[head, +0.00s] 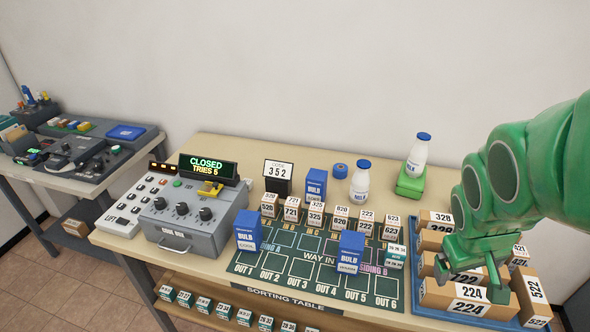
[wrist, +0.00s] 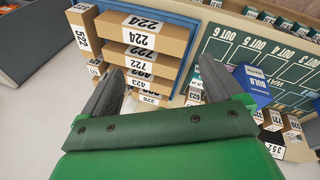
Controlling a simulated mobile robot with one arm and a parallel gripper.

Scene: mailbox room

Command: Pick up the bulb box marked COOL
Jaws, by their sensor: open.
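Three blue bulb boxes stand on the sorting table. One bulb box (head: 248,231) is at the left of the green mat, one bulb box (head: 350,252) is near the mat's middle, and one bulb box (head: 316,184) is behind the mat. My gripper (head: 468,278) is open and empty, over the tray of brown parcels at the right, well apart from the blue boxes. In the wrist view the open fingers (wrist: 160,88) point at the parcels, and a blue bulb box (wrist: 256,84) shows at the right.
A blue tray (head: 418,297) holds several numbered parcels below my gripper. Small numbered boxes line the back of the mat (head: 300,267). Milk bottles (head: 361,178) (head: 418,153) stand behind, one on a green block (head: 410,181). A grey code box (head: 190,220) stands at the left.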

